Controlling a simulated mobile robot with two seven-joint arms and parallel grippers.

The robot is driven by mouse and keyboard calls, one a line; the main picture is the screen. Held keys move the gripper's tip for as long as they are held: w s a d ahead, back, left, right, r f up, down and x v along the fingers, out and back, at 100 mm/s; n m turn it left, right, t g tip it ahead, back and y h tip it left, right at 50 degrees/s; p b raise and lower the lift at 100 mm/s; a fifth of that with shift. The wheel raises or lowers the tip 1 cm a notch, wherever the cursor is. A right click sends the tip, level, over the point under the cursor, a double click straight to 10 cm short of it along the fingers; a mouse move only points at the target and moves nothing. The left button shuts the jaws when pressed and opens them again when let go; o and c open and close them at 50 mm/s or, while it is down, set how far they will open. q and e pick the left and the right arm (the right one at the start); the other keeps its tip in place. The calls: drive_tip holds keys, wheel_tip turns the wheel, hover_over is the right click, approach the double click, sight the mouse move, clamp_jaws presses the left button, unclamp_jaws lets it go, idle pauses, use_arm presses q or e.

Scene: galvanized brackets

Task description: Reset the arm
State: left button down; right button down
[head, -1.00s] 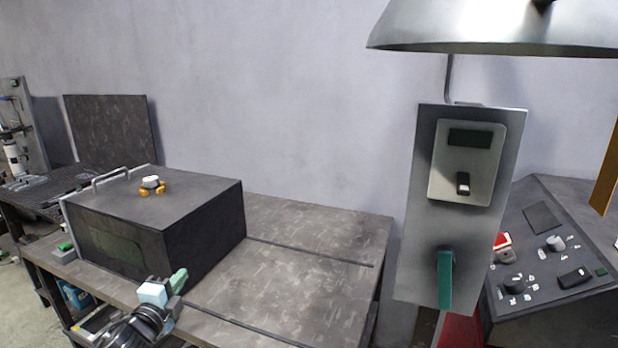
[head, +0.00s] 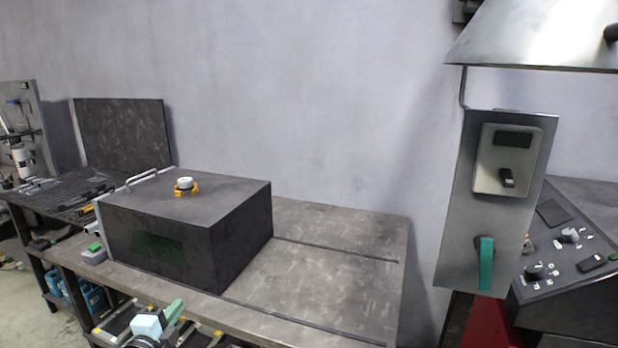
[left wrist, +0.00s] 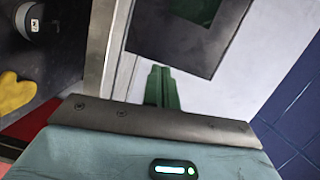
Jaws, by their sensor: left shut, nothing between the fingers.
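My left gripper (head: 173,312) shows at the bottom of the head view, a pale blue body with green fingers, in front of the bench. In the left wrist view its green fingers (left wrist: 162,88) are together and hold nothing. My right gripper is in neither view.
A dark box (head: 160,240) with an orange-and-white knob (head: 185,187) stands on the metal bench (head: 330,285). Bare bench lies right of it. A grey panel with a green lever (head: 486,265) hangs at right, beside a control console (head: 575,245). A lower shelf holds several items.

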use_arm(q)
drive_tip(key=s+d+f+n+g+p, duration=0.15)
drive_tip(key=s+d+f+n, duration=0.25)
drive_tip(key=s+f, duration=0.5)
drive_tip(key=s+d+f+n+g+b, duration=0.1)
drive_tip(key=s+d+f+n+g, duration=0.25)
drive_tip(key=s+f, duration=0.6)
drive_tip(key=s+d+f+n+g, duration=0.1)
drive_tip(key=s+n, duration=0.1)
drive_tip(key=s, duration=0.7)
drive_tip(key=s+d+f+n+g+p, duration=0.1)
drive_tip(key=s+f+n, duration=0.1)
drive_tip(key=s, duration=0.6)
drive_tip(key=s+d+f+n+g, duration=0.1)
drive_tip(key=s+n, duration=0.3)
drive_tip(key=s, duration=0.5)
drive_tip(key=shift+s+f, duration=0.25)
drive_tip(key=shift+s, duration=0.1)
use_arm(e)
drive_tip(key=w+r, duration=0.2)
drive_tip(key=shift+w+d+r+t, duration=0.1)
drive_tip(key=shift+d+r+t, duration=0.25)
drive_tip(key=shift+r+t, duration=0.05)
use_arm(q)
drive_tip(key=shift+n, duration=0.25)
